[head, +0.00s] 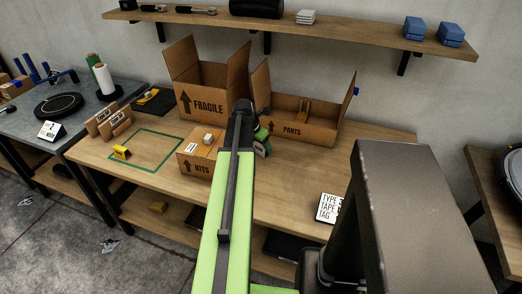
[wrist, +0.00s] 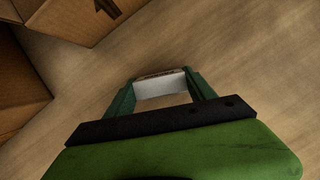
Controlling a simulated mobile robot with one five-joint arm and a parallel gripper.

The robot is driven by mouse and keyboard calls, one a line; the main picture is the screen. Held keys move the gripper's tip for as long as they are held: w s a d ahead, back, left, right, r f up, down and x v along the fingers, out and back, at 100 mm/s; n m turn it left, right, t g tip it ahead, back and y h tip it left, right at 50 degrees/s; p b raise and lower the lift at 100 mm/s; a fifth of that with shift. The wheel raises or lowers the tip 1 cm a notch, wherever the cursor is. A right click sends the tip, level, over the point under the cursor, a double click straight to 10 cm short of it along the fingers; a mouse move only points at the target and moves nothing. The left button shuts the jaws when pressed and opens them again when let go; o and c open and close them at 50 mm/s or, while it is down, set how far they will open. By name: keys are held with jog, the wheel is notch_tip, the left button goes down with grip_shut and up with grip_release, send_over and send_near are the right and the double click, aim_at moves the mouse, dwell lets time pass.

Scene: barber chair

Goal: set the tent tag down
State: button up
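My gripper (wrist: 160,88) has its two green fingers at the two ends of a small piece with a white face and a brown edge. I take this piece for the tent tag (wrist: 163,83); no print on it can be read. Bare wood shows beneath it, and I cannot tell whether it touches the table. In the head view my gripper (head: 262,141) is mostly hidden behind my arm, just right of the KITS box (head: 194,166). The held piece cannot be made out there.
The open FRAGILE box (head: 209,105) and PARTS box (head: 293,129) stand behind. A TYPE TAPE TAG card (head: 328,207) stands at the front right. Bare tabletop (head: 285,190) lies between.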

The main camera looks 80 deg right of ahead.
jog(key=c, duration=0.7)
jog(key=shift+r+p, duration=0.5)
notch_tip(320, 180, up, 4)
jog(key=p, duration=0.4)
jog(key=s+a+r+p, duration=0.5)
jog(key=s+r+p, duration=0.2)
jog(key=s, duration=0.3)
jog(key=shift+s+a, duration=0.2)
jog(key=shift+a, duration=0.05)
